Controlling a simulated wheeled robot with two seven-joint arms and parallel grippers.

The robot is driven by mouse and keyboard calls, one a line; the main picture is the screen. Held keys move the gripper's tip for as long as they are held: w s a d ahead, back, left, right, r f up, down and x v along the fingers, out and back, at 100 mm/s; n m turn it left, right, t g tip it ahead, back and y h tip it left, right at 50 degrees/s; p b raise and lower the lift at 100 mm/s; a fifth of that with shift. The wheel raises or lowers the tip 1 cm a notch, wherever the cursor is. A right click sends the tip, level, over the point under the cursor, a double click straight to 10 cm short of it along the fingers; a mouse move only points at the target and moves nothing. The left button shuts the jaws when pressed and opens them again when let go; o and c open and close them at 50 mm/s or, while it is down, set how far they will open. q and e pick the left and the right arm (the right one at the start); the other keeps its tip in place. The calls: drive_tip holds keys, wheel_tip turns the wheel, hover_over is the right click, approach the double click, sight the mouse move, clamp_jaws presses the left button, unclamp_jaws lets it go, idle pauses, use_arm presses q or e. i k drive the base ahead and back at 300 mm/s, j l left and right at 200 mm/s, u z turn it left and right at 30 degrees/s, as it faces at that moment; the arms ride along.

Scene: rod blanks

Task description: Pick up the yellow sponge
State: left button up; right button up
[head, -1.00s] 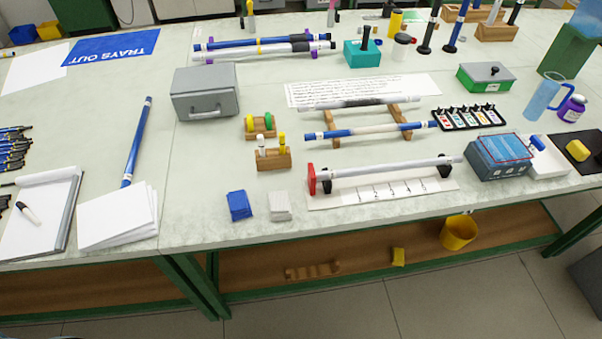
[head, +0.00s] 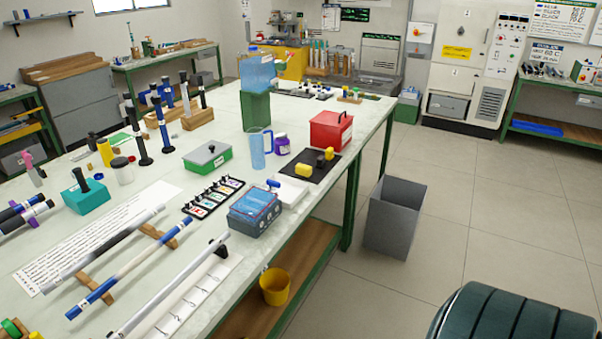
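A yellow block that looks like the sponge (head: 304,171) lies on a black mat (head: 318,177) near the right edge of the long bench. A second small yellow piece (head: 329,153) and a dark item sit just behind it on the same mat. Neither of my grippers shows in the head view.
A red box (head: 331,130), purple jar (head: 281,145), blue jug (head: 258,148) and blue-topped box (head: 254,212) stand around the mat. A grey bin (head: 395,216) stands on the floor right of the bench. A dark green ribbed object (head: 515,318) fills the bottom right corner. Floor between is clear.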

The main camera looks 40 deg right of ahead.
sight(305, 171)
drive_tip(key=j, duration=0.25)
drive_tip(key=i+j, duration=0.15)
drive_tip(key=j+z, duration=0.1)
drive_tip(key=z, duration=1.5)
